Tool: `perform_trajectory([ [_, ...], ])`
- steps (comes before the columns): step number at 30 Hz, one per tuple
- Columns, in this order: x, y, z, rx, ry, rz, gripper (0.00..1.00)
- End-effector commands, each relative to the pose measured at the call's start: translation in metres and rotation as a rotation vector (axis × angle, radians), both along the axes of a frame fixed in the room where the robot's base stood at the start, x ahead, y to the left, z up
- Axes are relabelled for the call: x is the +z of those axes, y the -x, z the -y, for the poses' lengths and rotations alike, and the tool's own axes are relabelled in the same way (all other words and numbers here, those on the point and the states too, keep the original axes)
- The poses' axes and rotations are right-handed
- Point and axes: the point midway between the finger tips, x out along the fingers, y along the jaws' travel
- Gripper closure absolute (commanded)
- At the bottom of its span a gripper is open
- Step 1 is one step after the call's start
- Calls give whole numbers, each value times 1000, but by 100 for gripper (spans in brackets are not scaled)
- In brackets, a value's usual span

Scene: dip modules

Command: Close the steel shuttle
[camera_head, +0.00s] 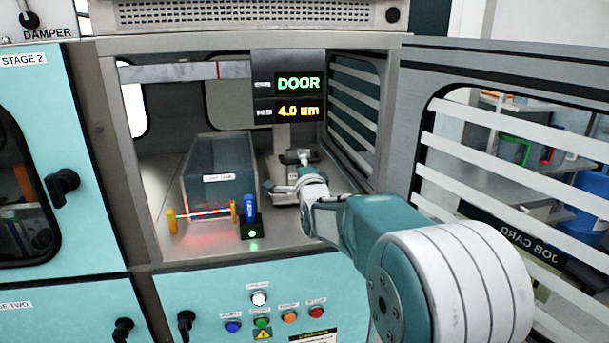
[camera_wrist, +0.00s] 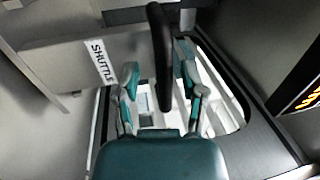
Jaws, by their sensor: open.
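In the wrist view, a plain grey steel panel (camera_wrist: 65,55) carries a white label reading SHUTTLE. I take it to be the steel shuttle. A black bar handle (camera_wrist: 160,45) stands beside the label, and it shows between the two fingers of my gripper (camera_wrist: 158,68). The fingers are apart, one on each side of the bar. Whether either touches it I cannot tell. In the head view my gripper (camera_head: 285,185) is inside the cabinet, at the right of its floor. I cannot pick out the shuttle clearly there.
The cabinet's barred door (camera_head: 470,170) stands open on the right. A translucent bin (camera_head: 217,165) sits left of my gripper, with a blue-topped device (camera_head: 250,215) in front. A display (camera_head: 287,95) reads DOOR and 4.0 um. Buttons (camera_head: 261,322) line the front panel below.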

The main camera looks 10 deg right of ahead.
Motion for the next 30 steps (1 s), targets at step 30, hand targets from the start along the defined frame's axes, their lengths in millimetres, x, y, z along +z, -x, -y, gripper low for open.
perform_trajectory([
  [30,-23,109,-1,0,1,-4,46],
])
